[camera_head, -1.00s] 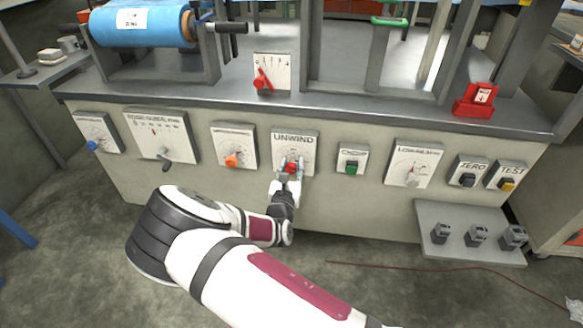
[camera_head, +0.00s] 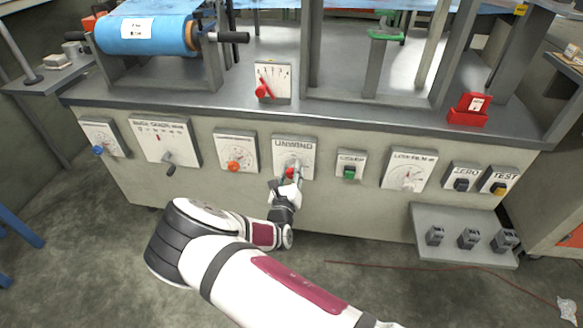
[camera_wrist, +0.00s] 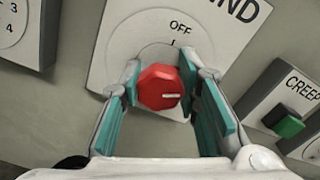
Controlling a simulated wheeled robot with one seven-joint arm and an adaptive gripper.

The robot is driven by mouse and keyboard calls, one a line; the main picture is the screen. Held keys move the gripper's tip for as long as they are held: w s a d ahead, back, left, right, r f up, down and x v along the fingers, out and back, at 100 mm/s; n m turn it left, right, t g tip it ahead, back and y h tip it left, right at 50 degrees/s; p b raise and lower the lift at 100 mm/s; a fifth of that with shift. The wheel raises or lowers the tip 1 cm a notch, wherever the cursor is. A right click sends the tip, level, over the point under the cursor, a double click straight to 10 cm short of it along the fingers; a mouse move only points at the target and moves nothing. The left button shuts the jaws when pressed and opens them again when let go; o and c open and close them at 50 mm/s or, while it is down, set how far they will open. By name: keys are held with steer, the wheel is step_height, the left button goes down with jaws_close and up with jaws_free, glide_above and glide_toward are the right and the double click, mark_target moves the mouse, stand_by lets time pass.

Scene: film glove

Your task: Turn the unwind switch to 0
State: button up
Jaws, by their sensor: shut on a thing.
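The unwind switch is a red faceted knob (camera_head: 290,173) on a pale plate (camera_head: 281,147) marked UNWIND, in the middle of the machine's front. In the wrist view the red knob (camera_wrist: 158,88) sits between the teal pads of my gripper (camera_wrist: 164,82), which is shut on it. The word OFF and a tick show above the knob on the plate (camera_wrist: 125,28). A small pale mark is on the knob's right face. No 0 is readable, and I cannot tell what the switch points to. In the head view my gripper (camera_head: 292,178) covers the lower part of the plate.
An orange-knobbed dial (camera_head: 234,166) is to the left. A green CREEP button (camera_head: 349,172) is close on the right; it also shows in the wrist view (camera_wrist: 290,127). A low shelf (camera_head: 425,257) with several dark blocks juts out at the lower right.

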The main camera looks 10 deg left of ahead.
steer(key=n+p, duration=0.2)
steer(key=n, duration=1)
steer(key=shift+f+n+p, duration=0.15)
steer(key=shift+n+p, duration=0.25)
stand_by(0.3)
steer(key=o, duration=1.2)
steer(key=s, duration=1.2)
steer(key=shift+a, duration=0.25)
